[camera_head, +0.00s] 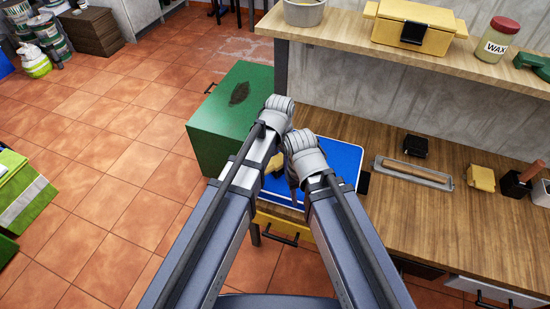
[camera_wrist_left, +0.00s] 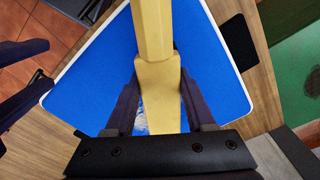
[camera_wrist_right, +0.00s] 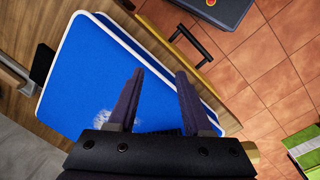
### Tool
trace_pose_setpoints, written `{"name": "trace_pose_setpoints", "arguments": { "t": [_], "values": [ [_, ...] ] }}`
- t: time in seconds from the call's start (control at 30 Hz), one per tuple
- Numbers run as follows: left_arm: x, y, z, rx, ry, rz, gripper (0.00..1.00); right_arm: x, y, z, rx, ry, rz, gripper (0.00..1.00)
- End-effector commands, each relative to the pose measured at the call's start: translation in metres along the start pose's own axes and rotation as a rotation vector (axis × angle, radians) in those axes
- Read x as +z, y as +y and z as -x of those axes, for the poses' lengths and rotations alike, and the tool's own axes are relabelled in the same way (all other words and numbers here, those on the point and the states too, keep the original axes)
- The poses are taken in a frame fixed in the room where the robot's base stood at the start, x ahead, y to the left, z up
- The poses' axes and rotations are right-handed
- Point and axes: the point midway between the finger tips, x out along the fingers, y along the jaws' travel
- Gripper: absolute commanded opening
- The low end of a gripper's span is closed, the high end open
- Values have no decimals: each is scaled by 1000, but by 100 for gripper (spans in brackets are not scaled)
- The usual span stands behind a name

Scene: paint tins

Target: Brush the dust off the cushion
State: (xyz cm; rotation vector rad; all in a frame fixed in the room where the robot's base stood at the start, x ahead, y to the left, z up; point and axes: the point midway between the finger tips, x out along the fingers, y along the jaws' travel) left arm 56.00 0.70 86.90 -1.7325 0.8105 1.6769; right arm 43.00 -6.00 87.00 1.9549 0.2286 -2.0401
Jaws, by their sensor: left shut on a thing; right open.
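The cushion (camera_head: 342,160) is blue with pale piping and lies flat on the wooden counter; it also shows in the left wrist view (camera_wrist_left: 215,75) and the right wrist view (camera_wrist_right: 85,75). A whitish dust patch (camera_wrist_right: 104,117) lies on it, partly hidden by my right gripper. My left gripper (camera_wrist_left: 159,85) is shut on a yellow handle (camera_wrist_left: 154,35), apparently a brush, over the cushion. Part of the yellow tool (camera_head: 274,163) shows in the head view. Its bristles are not visible. My right gripper (camera_wrist_right: 160,73) is open and empty above the cushion.
A green cabinet (camera_head: 205,145) stands left of the cushion. On the counter to the right are a metal float (camera_head: 415,172), a yellow block (camera_head: 481,178) and a black item (camera_head: 415,146). A raised shelf (camera_head: 345,45) holds a yellow box (camera_head: 410,28) and a wax jar (camera_head: 497,40).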

Motion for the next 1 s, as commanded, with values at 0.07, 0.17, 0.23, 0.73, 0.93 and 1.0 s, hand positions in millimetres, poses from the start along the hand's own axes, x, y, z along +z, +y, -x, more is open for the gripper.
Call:
{"name": "trace_pose_setpoints", "arguments": {
  "t": [0.07,0.17,0.23,0.73,0.93,1.0],
  "values": [
    [-3,4,0,0,0,0,0,0,0,0,0,0,0,50],
    [-3,5,0,0,0,1,0,0,0,0,0,0,0,50],
    [-3,5,0,0,0,1,0,0,0,0,0,0,0,50],
    [-22,34,-3,0,0,-6,0,-2,-2,-2,0,0,4,50],
    [-24,36,-4,1,0,-4,0,-6,-3,-2,0,1,6,50],
    [-26,37,-4,1,1,-4,0,-7,-3,-2,0,1,6,50]
  ]
}}
